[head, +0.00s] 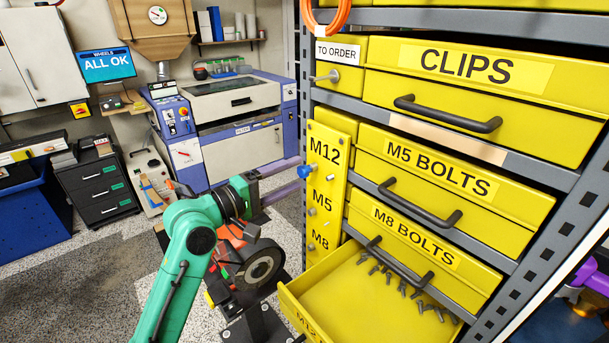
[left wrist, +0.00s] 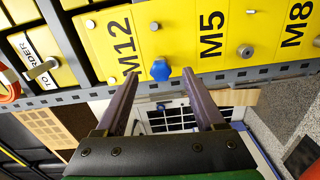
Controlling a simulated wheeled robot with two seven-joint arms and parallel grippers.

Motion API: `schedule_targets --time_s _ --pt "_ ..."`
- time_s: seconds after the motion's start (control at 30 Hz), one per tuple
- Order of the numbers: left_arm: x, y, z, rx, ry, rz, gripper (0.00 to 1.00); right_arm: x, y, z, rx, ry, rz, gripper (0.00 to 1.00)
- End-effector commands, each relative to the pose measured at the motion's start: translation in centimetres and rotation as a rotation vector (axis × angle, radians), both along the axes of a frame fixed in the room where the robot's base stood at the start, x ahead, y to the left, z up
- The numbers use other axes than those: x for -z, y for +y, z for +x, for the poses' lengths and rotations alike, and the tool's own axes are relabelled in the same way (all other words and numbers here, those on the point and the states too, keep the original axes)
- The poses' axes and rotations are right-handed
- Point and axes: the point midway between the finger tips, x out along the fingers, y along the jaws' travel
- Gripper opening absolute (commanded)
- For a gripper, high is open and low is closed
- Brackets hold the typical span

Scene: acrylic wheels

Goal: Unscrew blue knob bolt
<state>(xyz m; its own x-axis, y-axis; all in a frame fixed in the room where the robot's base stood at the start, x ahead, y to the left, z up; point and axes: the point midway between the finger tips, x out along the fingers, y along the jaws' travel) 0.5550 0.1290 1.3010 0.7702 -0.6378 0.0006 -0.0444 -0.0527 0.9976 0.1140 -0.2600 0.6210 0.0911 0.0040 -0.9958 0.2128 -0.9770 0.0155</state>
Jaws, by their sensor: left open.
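The blue knob bolt (head: 306,171) sits in the yellow panel (head: 321,204) beside the M12 label. In the left wrist view the blue knob (left wrist: 161,70) shows near the middle, between the two finger lines. My left gripper (head: 291,178) points at the panel, with one finger toward the upper side of the knob and one toward the lower. In the left wrist view my left gripper (left wrist: 159,75) is open with nothing held. I cannot tell whether the tips touch the panel.
Yellow drawers fill the grey rack on the right. The lowest drawer (head: 340,285) stands open with several bolts (head: 400,287) in it. Smaller metal bolts sit along the panel. A blue-and-white machine (head: 236,108) stands behind.

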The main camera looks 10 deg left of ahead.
Motion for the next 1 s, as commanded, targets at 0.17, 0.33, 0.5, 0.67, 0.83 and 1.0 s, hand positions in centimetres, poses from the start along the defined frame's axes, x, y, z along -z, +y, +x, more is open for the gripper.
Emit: schedule_targets --time_s 0.17,0.33,0.5,0.67,0.83,1.0 --pt "0.9 2.9 -3.5 -0.002 -0.001 0.004 0.71 3.2 -0.1 0.0 0.000 0.000 -0.001 0.50" --pt "0.9 5.6 -6.8 -0.002 -0.001 0.004 0.71 5.4 -0.1 0.0 0.000 0.000 -0.001 0.50" --pt "-0.7 6.9 -8.3 -0.001 0.001 -0.009 0.71 2.7 -0.1 0.0 0.000 0.001 -0.001 0.50" --pt "-0.3 7.5 -9.2 0.000 0.000 -0.003 0.71 2.1 -0.1 0.0 0.000 0.000 -0.001 0.50" --pt "0.1 7.6 -9.3 0.002 -0.001 0.001 0.71 2.1 -0.1 0.0 0.000 0.000 -0.001 0.50" --pt "3.5 7.5 -9.0 -0.019 0.036 0.113 0.71 2.2 -0.1 0.0 0.000 0.000 -0.001 0.50"
